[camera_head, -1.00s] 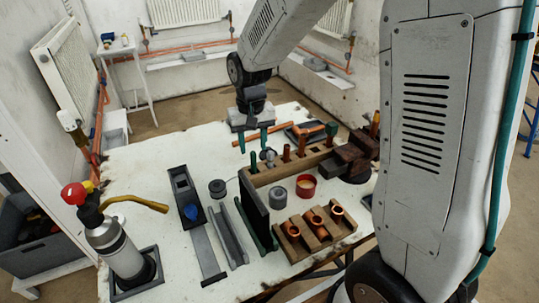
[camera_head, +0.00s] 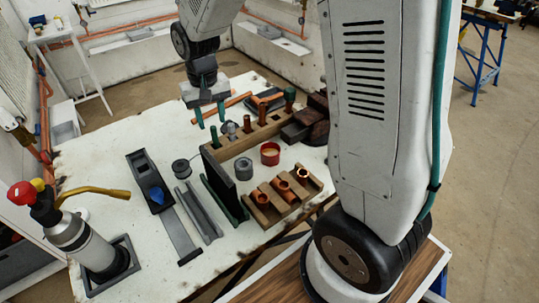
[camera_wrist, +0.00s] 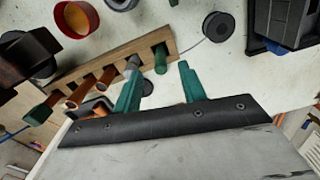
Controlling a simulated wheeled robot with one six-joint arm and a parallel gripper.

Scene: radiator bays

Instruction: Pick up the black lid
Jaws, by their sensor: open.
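My gripper (camera_head: 211,119) is open and empty, its green fingers pointing down over the far side of the white table, behind the wooden rack. In the wrist view, my gripper (camera_wrist: 158,80) has its fingers apart. A small black disc, which looks like the black lid (camera_wrist: 147,87), shows beside the left finger, near the rack; that finger partly covers it. I cannot tell how high the fingers are above it. In the head view the lid is hard to make out behind the rack. An open red tin (camera_head: 270,153) stands in front of the rack.
The wooden rack (camera_wrist: 110,62) holds upright copper and green-handled pieces close to my fingers. A dark spool (camera_head: 181,168), a grey roll (camera_head: 244,168), an upright black plate (camera_head: 219,177) and a gas torch (camera_head: 80,240) stand on the table. A dark vise-like block (camera_head: 312,125) is at right.

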